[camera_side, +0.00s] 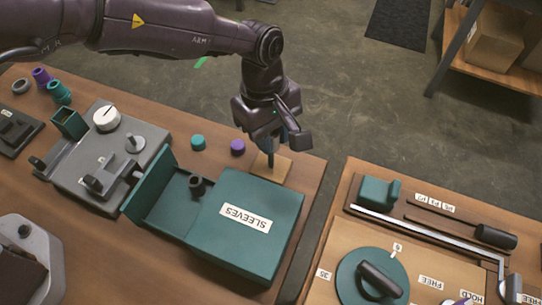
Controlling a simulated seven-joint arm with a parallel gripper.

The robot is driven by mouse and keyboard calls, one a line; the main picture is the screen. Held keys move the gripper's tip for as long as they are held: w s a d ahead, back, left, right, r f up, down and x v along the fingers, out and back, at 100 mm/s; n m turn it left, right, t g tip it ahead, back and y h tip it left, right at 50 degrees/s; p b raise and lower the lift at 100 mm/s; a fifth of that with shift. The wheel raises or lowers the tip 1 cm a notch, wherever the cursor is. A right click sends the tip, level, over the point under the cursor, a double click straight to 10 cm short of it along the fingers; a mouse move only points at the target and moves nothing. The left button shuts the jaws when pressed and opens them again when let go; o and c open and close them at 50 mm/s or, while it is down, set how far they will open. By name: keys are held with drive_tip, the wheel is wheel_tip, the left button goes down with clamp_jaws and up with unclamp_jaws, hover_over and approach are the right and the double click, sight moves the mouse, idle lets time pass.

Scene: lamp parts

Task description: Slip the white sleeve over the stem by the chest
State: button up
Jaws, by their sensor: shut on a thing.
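My gripper (272,138) points down over a small wooden plate (283,170) behind the teal chest. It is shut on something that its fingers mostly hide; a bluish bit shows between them. A thin dark upright piece (271,160) shows just below the fingers at the plate, probably the stem; I cannot tell whether the held thing is around it or above it. The teal chest (274,205), labelled SLEEVES, stands just in front of the plate. Its open side bin holds a dark ring-like part (198,186).
A teal cap (198,142) and a purple cap (237,147) stand left of my gripper. A grey machine with a white dial (106,118) lies further left. A gap separates this table from the right one, which holds a teal disc (352,279) and a metal rail (430,234).

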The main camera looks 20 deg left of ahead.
sight(271, 166)
idle(0.4)
drive_tip(key=shift+f, duration=2)
drive_tip(key=shift+f, duration=1.4)
idle(0.9)
drive_tip(key=o, duration=1)
drive_tip(key=r, duration=0.4)
drive_tip(key=a+r, duration=0.1)
drive_tip(key=r, duration=0.3)
drive_tip(key=w+r, duration=0.1)
drive_tip(key=r, duration=0.4)
drive_tip(key=shift+a, duration=0.35)
